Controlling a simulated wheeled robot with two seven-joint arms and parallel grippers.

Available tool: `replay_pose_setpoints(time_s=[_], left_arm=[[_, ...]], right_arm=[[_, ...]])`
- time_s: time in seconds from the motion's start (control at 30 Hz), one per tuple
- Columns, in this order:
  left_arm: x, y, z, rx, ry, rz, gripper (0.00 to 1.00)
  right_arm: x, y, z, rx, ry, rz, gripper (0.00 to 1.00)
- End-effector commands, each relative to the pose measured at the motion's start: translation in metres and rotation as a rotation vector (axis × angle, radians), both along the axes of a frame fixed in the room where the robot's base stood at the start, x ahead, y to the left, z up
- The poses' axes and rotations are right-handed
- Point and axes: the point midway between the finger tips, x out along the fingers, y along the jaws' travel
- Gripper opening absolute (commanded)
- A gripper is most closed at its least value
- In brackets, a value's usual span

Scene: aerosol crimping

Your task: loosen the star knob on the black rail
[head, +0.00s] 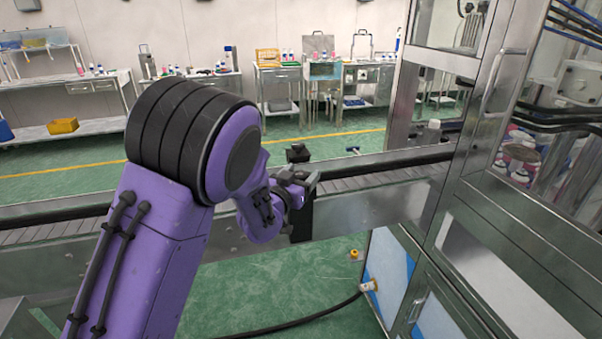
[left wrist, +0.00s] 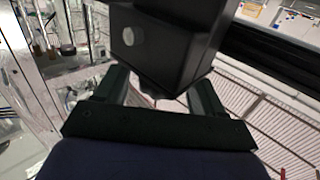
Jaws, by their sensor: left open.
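My left gripper (head: 301,182) is at the conveyor's front side, beside a black bracket (head: 300,218). In the left wrist view its two fingers stand apart, and the gripper (left wrist: 160,86) is open. A black block (left wrist: 165,42) with a pale round spot lies just beyond the fingertips. It overlaps the gap between them in the picture; I cannot tell whether they touch it. The star knob cannot be made out clearly in either view. The black rail (head: 392,160) runs along the far side of the conveyor. My right gripper is not in view.
The conveyor (head: 372,181) crosses the view. A steel-framed machine with a door handle (head: 494,82) stands at the right. A black hose (head: 300,322) lies on the green floor in front. Benches with bottles and a yellow bin (head: 63,126) stand at the back.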

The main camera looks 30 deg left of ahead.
Motion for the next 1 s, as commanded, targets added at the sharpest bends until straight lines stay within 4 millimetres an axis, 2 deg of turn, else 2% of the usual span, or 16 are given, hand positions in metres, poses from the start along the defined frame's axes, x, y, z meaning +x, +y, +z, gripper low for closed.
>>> replay_pose_setpoints(time_s=[0.17, 0.33, 0.7, 1.0], left_arm=[[0.0, -0.0001, -0.0006, 0.0, 0.001, 0.0, 0.69], [-0.0001, -0.0001, -0.0005, 0.0, 0.0, 0.0, 0.17], [0.0004, 0.0003, 0.0017, 0.003, -0.004, 0.005, 0.14], [0.0011, 0.0001, 0.0037, 0.004, -0.007, 0.131, 0.14]], right_arm=[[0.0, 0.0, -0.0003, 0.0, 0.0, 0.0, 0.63], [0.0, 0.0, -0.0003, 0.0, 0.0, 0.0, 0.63], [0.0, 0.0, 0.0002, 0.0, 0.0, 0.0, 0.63], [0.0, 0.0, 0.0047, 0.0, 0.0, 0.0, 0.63]])
